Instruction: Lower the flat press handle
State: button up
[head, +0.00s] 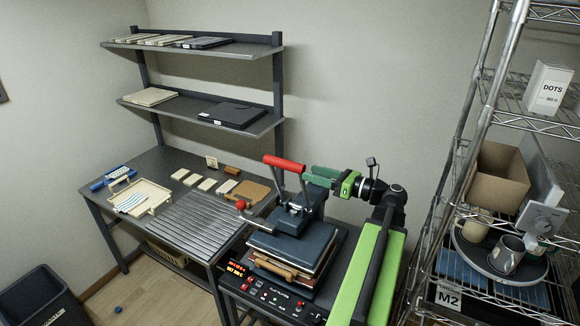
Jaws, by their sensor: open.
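The flat press (290,243) stands on the dark table at the centre, with a control panel and lit display at its front. Its handle ends in a red grip (284,163), which is raised above the press body. A smaller red knob (241,205) sticks out to the left of the press. My gripper (318,176) is open, its green fingers just right of the red grip. I cannot tell whether they touch the handle's arm. My arm comes in from the right and partly covers the press's right side.
A ribbed metal surface (196,225) and a cream tray (142,196) lie on the workbench to the left. A wire rack (490,130) with mugs and boxes stands close on the right. Shelves (215,110) rise behind the bench. Open air lies above the press.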

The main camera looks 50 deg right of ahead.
aim_at(289, 167)
jog(key=x, duration=0.9)
jog(key=shift+w, duration=0.15)
grip_shut()
dwell(0.9)
